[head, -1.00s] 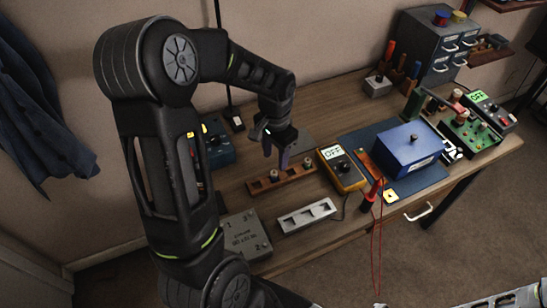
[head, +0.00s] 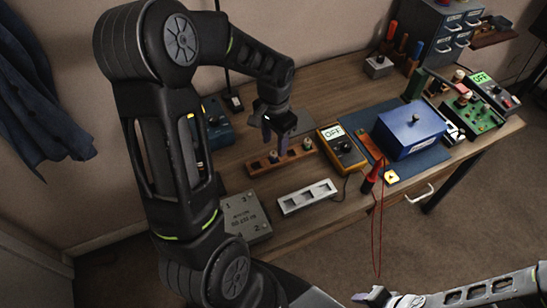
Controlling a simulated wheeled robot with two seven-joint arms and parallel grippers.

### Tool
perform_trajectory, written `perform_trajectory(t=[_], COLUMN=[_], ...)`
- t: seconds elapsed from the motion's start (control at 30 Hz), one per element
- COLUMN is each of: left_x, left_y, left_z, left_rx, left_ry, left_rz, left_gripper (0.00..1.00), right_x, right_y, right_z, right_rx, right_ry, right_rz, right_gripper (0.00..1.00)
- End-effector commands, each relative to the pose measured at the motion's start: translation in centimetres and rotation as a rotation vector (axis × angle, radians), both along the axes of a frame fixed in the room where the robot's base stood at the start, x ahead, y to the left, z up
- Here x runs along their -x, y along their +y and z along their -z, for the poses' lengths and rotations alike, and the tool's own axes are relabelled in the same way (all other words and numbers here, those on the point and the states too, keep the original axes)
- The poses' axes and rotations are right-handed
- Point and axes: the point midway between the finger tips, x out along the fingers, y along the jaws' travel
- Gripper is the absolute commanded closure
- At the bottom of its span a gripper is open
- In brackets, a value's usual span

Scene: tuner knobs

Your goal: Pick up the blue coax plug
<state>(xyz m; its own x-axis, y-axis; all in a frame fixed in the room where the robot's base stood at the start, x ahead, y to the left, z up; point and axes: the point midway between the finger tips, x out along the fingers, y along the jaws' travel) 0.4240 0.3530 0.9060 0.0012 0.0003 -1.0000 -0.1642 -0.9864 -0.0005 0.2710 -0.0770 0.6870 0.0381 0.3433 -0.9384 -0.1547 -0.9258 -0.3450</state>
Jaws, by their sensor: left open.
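A brown wooden rack (head: 259,168) on the bench holds two small plugs. One plug (head: 273,157) stands near its middle and another (head: 307,144) at its right end; their colours are too small to tell, so I cannot pick out the blue coax plug. My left gripper (head: 275,141) is open, pointing down just above the rack. Its purplish fingers are close to the middle plug; I cannot tell whether they touch it. My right gripper (head: 374,297) is low at the bottom edge, away from the bench, its jaws unclear.
A grey slotted block (head: 306,196) and a grey box (head: 246,219) lie in front of the rack. A yellow meter reading OFF (head: 341,149) is to its right, beside a blue box (head: 410,133) on a dark mat. Red leads (head: 378,225) hang over the front edge.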

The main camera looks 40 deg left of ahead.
Motion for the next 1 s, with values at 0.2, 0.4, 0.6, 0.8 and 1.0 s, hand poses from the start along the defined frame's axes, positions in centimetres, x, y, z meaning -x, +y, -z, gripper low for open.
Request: perform_trajectory(t=[0.2,0.4,0.6,0.8,1.0], left_x=[0.3,0.3,0.3,0.3,0.3], left_y=[0.1,0.1,0.1,0.1,0.1], left_z=[3.3,5.3,5.1,5.1,5.1], left_rx=[0.000,0.000,0.000,0.000,0.000], left_ry=[0.003,0.001,0.001,0.001,0.001], left_rz=[0.000,0.000,0.000,0.000,0.000], left_gripper=[0.56,0.56,0.56,0.56,0.56], right_x=[-0.2,-0.5,-0.5,-0.5,-0.5], right_y=[0.1,0.2,0.2,0.2,0.2], right_z=[2.3,3.4,3.2,3.2,3.2], right_rx=[-0.005,-0.009,-0.010,-0.009,-0.009], right_ry=[-0.007,-0.014,-0.014,-0.014,-0.014], right_rz=[-0.002,-0.004,-0.004,-0.004,-0.004], right_gripper=[0.64,0.64,0.64,0.64,0.64])
